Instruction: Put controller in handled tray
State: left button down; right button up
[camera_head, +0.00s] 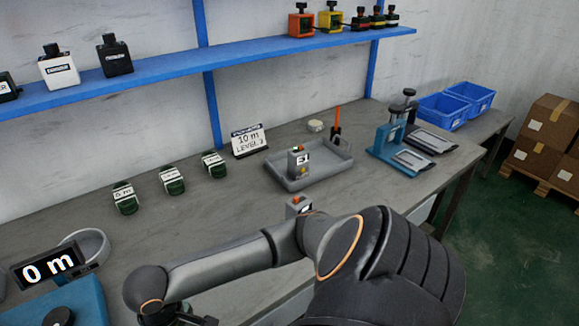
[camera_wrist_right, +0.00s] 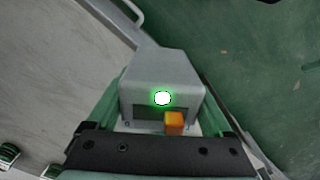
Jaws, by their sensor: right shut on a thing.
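The handled tray (camera_head: 325,177) is a shallow grey tray with raised handles on the bench. One grey controller (camera_head: 298,163) with an orange knob stands upright inside it at the left. A second grey controller (camera_head: 298,205) shows just in front of the tray, its lower part hidden by my arm. In the right wrist view a grey controller (camera_wrist_right: 160,75) with a lit green-white lamp and an orange knob sits between the green fingers of my right gripper (camera_wrist_right: 158,108), which is shut on it. The fingers are hidden in the head view. My left gripper is out of view.
An orange-handled tool (camera_head: 337,122) is behind the tray. The tray's right half is bare.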

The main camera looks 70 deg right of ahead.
aim_at(327, 164)
jog(key=k+l, duration=0.2)
jog(key=l, duration=0.2)
jog(key=k+l, duration=0.2)
jog(key=l, duration=0.15)
jog(key=k+l, duration=0.2)
jog(key=l, duration=0.2)
jog(key=k+l, duration=0.2)
jog(key=l, duration=0.15)
jog(key=k+l, duration=0.2)
jog(key=l, duration=1)
jog(key=i+l, duration=0.1)
jog(key=l, duration=0.25)
jog(key=i+l, duration=0.1)
jog(key=l, duration=0.2)
